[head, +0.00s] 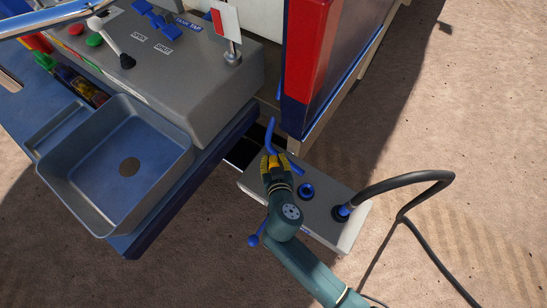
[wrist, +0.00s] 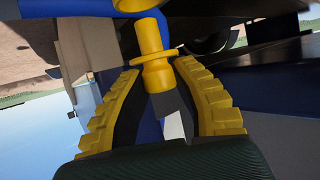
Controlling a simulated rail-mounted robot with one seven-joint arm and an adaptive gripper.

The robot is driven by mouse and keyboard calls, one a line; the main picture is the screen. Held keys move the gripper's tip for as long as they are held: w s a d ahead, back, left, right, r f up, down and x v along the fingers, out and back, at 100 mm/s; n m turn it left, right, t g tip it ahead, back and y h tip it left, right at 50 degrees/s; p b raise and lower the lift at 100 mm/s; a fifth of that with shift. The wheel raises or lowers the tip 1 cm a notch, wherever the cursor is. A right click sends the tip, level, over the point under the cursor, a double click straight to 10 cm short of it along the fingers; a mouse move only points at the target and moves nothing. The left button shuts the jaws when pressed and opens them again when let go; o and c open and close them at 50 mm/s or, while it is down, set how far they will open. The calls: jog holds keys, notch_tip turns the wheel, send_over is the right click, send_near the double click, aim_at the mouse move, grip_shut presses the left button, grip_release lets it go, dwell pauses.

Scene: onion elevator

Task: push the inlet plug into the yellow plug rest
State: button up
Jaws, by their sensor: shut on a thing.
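My gripper (head: 274,160) is over the far end of a grey box, its yellow fingers beside a bent blue bar (head: 270,133). In the wrist view my gripper (wrist: 160,65) is closed around a yellow flanged piece (wrist: 154,42), with its flange at the fingertips and a dark part below it between the fingers. I cannot tell for sure which of these is the inlet plug and which the yellow plug rest. The fingers hide much of the contact.
The grey box (head: 325,238) carries a blue ring socket (head: 306,191) and a black cable (head: 400,181) rising from a blue fitting. A blue-grey basin (head: 128,166) and a control panel (head: 165,85) stand left. A red-and-blue post (head: 309,60) rises behind. Bare ground lies right.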

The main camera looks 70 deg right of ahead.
jog(key=shift+f, duration=0.15)
jog(key=shift+f+b, duration=0.35)
jog(key=shift+b, duration=0.2)
jog(key=shift+f+b, duration=0.9)
jog(key=shift+b, duration=0.2)
dwell(0.4)
jog(key=shift+f+b, duration=0.3)
jog(key=shift+b, duration=0.1)
jog(key=shift+f+b, duration=0.45)
jog(key=shift+b, duration=0.15)
jog(key=o, duration=0.9)
jog(key=shift+o, duration=0.2)
